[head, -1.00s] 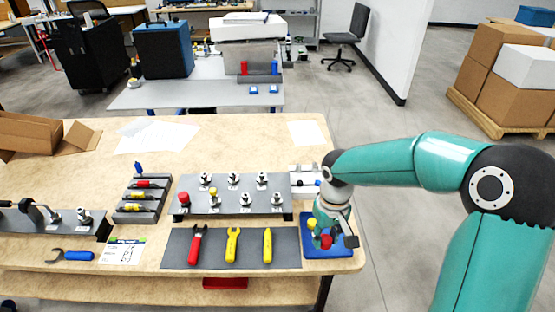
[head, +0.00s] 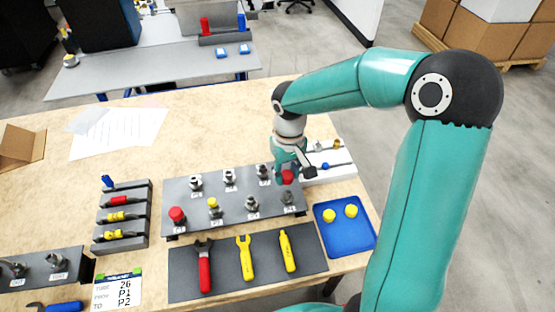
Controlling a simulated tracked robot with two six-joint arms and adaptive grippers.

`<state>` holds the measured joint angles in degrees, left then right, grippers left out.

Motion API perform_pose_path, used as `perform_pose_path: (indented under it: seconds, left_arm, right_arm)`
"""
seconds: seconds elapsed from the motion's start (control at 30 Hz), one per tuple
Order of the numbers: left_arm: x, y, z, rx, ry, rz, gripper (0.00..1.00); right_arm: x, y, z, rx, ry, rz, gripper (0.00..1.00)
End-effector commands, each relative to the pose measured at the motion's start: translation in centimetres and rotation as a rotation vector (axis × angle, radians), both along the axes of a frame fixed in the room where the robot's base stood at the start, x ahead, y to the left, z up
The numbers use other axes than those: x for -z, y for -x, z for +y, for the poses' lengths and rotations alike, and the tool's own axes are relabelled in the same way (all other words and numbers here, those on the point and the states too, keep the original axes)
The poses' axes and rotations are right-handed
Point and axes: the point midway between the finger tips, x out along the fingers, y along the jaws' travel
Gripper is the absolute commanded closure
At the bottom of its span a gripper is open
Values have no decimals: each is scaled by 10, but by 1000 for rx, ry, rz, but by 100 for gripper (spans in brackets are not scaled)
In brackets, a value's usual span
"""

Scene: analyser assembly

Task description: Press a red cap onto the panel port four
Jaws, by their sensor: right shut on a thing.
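My right gripper (head: 284,172) is shut on a red cap (head: 288,177), held above the right end of the grey panel (head: 236,222). The cap looks apart from the port (head: 289,198) at the front right. The panel has two rows of metal ports; their small labels are too small to read surely, so I cannot tell which is port four. The fingers are partly hidden by the wrist. My left gripper is not in view.
A blue tray (head: 343,245) with two yellow caps stands right of the panel. A dark mat (head: 218,275) with a red and two yellow tools lies in front. A rack (head: 122,238) stands at left, a white tray (head: 340,178) behind right.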

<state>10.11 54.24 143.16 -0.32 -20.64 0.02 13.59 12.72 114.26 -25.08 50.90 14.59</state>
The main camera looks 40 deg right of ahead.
Motion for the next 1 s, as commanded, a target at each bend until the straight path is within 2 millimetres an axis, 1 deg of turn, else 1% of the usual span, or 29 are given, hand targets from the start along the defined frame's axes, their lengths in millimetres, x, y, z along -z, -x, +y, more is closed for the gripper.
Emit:
perform_pose_path:
  seconds: [0.27,0.8,1.0]
  left_arm:
    - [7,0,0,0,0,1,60]
    - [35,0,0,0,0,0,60]
    - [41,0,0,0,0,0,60]
  right_arm:
    - [10,2,-3,9,0,0,78]
    - [46,3,-3,9,0,0,78]
    - [54,2,-3,9,0,0,78]
